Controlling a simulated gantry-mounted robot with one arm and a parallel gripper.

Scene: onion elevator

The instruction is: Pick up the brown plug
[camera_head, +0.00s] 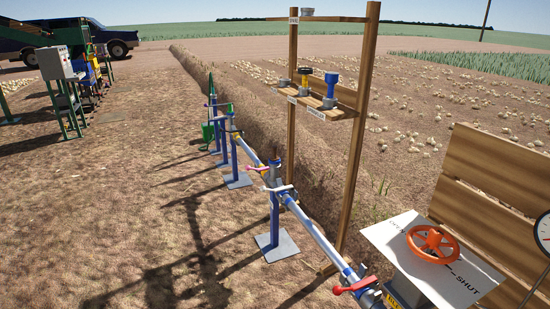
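A wooden shelf (343,112) on two tall posts holds several small fittings. A blue plug-like piece (332,80) stands upright at its right end. A dark, brownish-black piece with some yellow (305,72) stands in the middle and may be the brown plug; it is too small to be sure. A low grey piece (284,82) sits at the left end. My gripper is not in view.
A blue and grey pipe line (318,235) with coloured valve handles runs below the shelf. An orange handwheel (433,244) on a white plate, a wooden panel (500,175) and a gauge (543,232) stand at right. Open dirt lies left.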

